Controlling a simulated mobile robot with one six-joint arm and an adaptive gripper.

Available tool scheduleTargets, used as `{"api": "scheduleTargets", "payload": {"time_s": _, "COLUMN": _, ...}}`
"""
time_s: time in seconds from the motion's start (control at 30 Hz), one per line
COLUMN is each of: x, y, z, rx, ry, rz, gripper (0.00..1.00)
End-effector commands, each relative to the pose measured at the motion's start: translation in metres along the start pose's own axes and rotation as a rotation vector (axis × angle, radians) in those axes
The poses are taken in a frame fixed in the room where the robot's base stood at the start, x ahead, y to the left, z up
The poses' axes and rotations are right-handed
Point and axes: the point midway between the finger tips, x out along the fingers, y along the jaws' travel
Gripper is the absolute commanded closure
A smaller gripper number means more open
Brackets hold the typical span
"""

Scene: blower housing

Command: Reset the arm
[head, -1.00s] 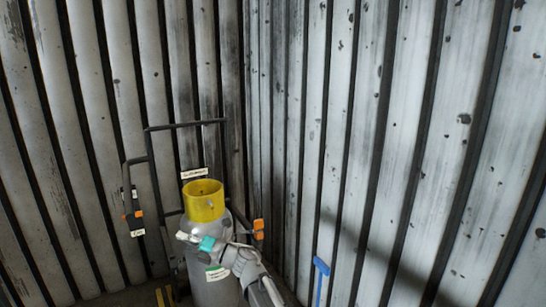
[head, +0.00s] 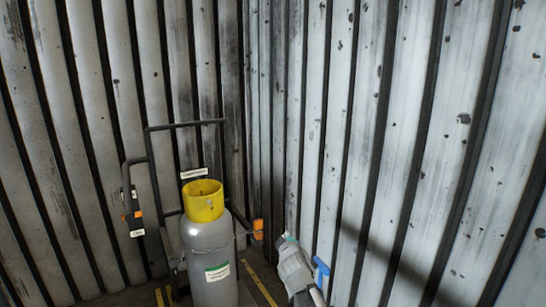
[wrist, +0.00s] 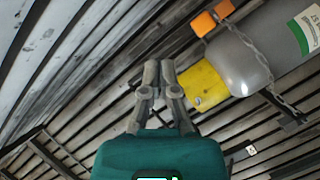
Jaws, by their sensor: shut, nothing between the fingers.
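My arm (head: 294,268) shows at the lower right of the cylinder in the head view, folded low by the right wall. My gripper (wrist: 159,68) is in the middle of the wrist view, its two fingers together with nothing between them. In the head view the fingers cannot be made out. A grey gas cylinder (head: 207,248) with a yellow collar (head: 203,201) stands upright in the corner. It also shows in the wrist view (wrist: 238,62), apart from my gripper and to its right.
A dark trolley frame (head: 152,180) stands behind the cylinder. Orange clips (head: 258,229) and a chain hold around it. Ribbed metal walls (head: 420,130) meet in the corner. Yellow lines mark the floor (head: 262,287).

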Motion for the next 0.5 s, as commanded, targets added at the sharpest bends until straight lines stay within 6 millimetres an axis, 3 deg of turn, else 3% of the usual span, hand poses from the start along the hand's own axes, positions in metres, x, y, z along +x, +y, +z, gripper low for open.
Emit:
{"api": "scheduleTargets", "payload": {"time_s": 0.2, "x": -0.020, "y": -0.010, "z": 0.072, "rx": 0.201, "ry": -0.282, "rz": -0.096, "gripper": 1.00}}
{"api": "scheduleTargets", "payload": {"time_s": 0.5, "x": -0.069, "y": -0.038, "z": 0.146, "rx": 0.455, "ry": -0.644, "rz": -0.247, "gripper": 1.00}}
